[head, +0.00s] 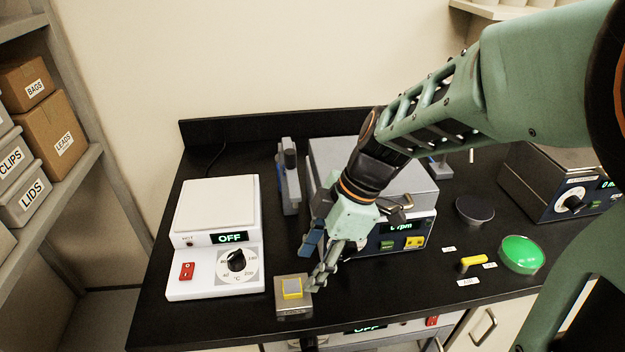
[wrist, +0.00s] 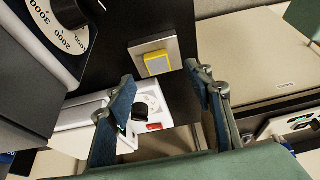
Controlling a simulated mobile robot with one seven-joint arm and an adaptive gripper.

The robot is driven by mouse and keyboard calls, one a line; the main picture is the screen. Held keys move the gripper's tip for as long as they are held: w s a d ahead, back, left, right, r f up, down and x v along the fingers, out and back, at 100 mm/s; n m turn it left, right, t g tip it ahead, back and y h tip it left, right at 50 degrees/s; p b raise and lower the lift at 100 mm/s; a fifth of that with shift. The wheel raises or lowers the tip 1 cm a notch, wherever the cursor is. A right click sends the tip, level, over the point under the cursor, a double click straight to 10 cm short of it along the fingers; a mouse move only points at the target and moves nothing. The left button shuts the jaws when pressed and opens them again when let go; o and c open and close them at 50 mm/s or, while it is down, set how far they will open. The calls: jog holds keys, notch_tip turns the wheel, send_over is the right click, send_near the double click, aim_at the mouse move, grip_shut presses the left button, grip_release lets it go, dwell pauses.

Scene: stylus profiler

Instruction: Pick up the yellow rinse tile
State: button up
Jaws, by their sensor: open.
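The yellow rinse tile (head: 292,288) is a small square with a yellow edge and a greyish top. It sits on a grey metal block (head: 294,309) near the front edge of the black bench. In the wrist view the tile (wrist: 157,63) lies on its block (wrist: 171,45), just beyond and between the fingertips. My gripper (head: 318,279) is open and empty, close by the tile on its right in the head view. In the wrist view the two fingers (wrist: 160,76) stand apart. I see no contact with the tile.
A white hotplate (head: 215,235) reading OFF stands left of the block. A grey instrument with a display (head: 402,229) is behind my gripper. The bench's front edge is close to the block.

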aim_at(293, 286)
jog(key=x, duration=0.6)
jog(key=shift+w+a+f, duration=0.15)
jog(key=shift+a+f, duration=0.05)
jog(key=shift+a, duration=0.15)
jog(key=c, duration=1)
jog(key=shift+c, duration=0.2)
jog(key=shift+r, duration=0.1)
